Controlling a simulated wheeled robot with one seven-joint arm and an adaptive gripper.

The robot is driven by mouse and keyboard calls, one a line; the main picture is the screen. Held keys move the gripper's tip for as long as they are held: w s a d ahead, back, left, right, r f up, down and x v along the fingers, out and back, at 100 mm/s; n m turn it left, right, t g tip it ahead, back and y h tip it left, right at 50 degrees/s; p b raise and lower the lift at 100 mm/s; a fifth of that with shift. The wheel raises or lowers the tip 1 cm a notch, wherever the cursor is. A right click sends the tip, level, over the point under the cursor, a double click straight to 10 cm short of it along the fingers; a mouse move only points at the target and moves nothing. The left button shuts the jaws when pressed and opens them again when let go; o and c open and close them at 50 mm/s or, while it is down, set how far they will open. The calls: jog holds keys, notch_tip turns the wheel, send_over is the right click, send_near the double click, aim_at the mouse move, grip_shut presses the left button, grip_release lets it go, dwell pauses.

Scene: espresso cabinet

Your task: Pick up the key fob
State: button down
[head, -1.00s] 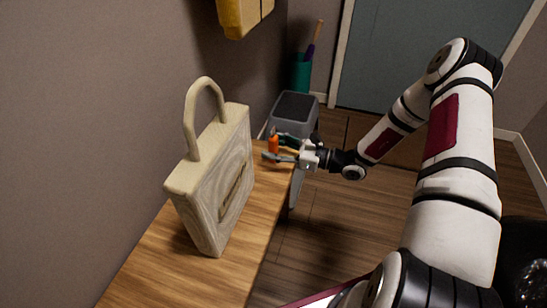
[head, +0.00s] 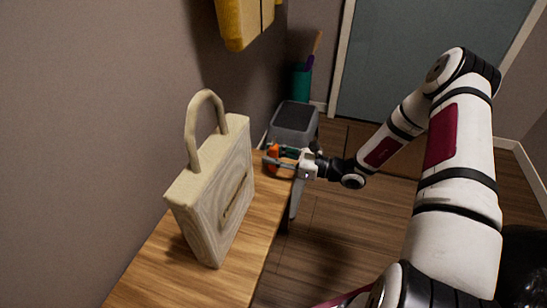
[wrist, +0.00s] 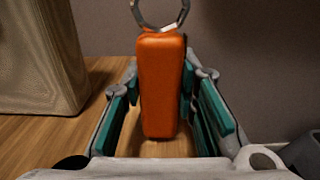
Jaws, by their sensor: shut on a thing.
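The key fob (wrist: 161,85) is an orange rounded block with a metal ring at its top. In the wrist view it stands upright between my gripper's (wrist: 160,90) teal-padded fingers, which are shut on it. In the head view the fob (head: 273,152) is a small orange patch at my gripper (head: 278,158), over the far end of the wooden top (head: 160,268). I cannot tell whether the fob's lower end touches the wood.
A beige handbag (head: 218,190) stands on the wooden top, left of my gripper; it also shows in the wrist view (wrist: 40,55). A grey bin (head: 294,118) stands beyond the far end. A yellow object (head: 240,20) is on the wall. Open floor lies to the right.

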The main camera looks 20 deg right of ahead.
aim_at(278, 149)
jog(key=shift+r, duration=0.5)
notch_tip(278, 149, up, 2)
jog(key=shift+r+p, duration=0.1)
jog(key=shift+p, duration=0.8)
jog(key=s+d+p, duration=0.2)
jog(key=s, duration=0.5)
jog(key=s+d+r+p, duration=0.1)
jog(key=s+d+p, duration=0.1)
jog(key=s, duration=0.6)
jog(key=shift+d+p, duration=0.4)
jog(key=shift+d, duration=0.2)
jog(key=shift+r, duration=0.15)
